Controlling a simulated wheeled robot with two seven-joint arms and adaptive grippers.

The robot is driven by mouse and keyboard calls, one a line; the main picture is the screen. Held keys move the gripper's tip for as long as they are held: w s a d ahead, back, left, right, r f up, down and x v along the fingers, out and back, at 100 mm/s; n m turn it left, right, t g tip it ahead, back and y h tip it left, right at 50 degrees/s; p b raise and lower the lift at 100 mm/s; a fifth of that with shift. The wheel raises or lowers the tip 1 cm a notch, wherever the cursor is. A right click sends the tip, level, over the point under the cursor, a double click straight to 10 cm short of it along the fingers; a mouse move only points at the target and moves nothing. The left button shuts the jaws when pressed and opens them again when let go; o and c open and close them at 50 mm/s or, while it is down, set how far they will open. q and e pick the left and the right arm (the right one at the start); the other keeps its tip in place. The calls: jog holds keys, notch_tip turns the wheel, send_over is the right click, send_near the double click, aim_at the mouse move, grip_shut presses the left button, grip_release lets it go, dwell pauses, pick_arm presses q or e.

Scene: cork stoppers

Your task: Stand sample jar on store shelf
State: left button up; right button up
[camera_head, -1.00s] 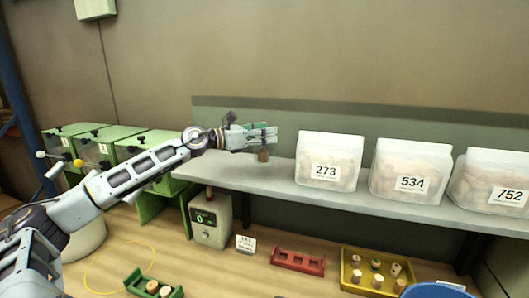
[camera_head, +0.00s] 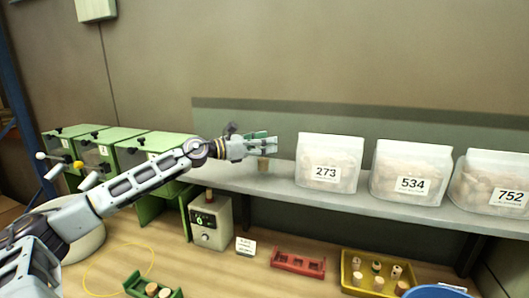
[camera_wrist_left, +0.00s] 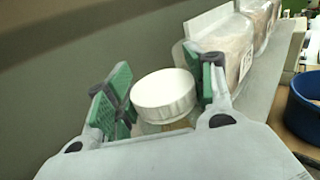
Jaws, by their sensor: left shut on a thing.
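The sample jar (camera_head: 263,163) hangs below my left gripper (camera_head: 263,146) at the left part of the store shelf (camera_head: 235,180), left of the bag marked 273. Its brownish lower part shows in the head view; the fingers hide its top. In the wrist view its white round lid (camera_wrist_left: 163,94) sits between the green finger pads of the left gripper (camera_wrist_left: 163,92), which is shut on the jar. The jar looks about upright, with its base at or just above the shelf; I cannot tell whether it touches. My right gripper is not in view.
Bags marked 273 (camera_head: 327,163), 534 (camera_head: 409,172) and 752 (camera_head: 492,178) stand along the shelf. Green boxes (camera_head: 150,145) are left of it. Below are a meter box (camera_head: 210,220), a red rack (camera_head: 298,261), a yellow tray (camera_head: 347,283) with corks and a blue tub (camera_head: 436,290).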

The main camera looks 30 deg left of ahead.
pick_arm(q)
jog(key=shift+f, duration=1.5)
jog(key=o, duration=1.6)
jog(key=shift+c, duration=0.2)
jog(key=shift+s+a+f, duration=0.15)
jog(key=shift+s+a, duration=0.1)
jog(key=shift+s, duration=0.1)
jog(key=shift+s+a+b, duration=0.4)
jog(key=shift+s+b, duration=0.2)
jog(key=shift+b, duration=0.15)
jog(key=shift+s+a+b, duration=0.15)
jog(key=shift+s+b, duration=0.15)
jog(key=shift+s, duration=0.1)
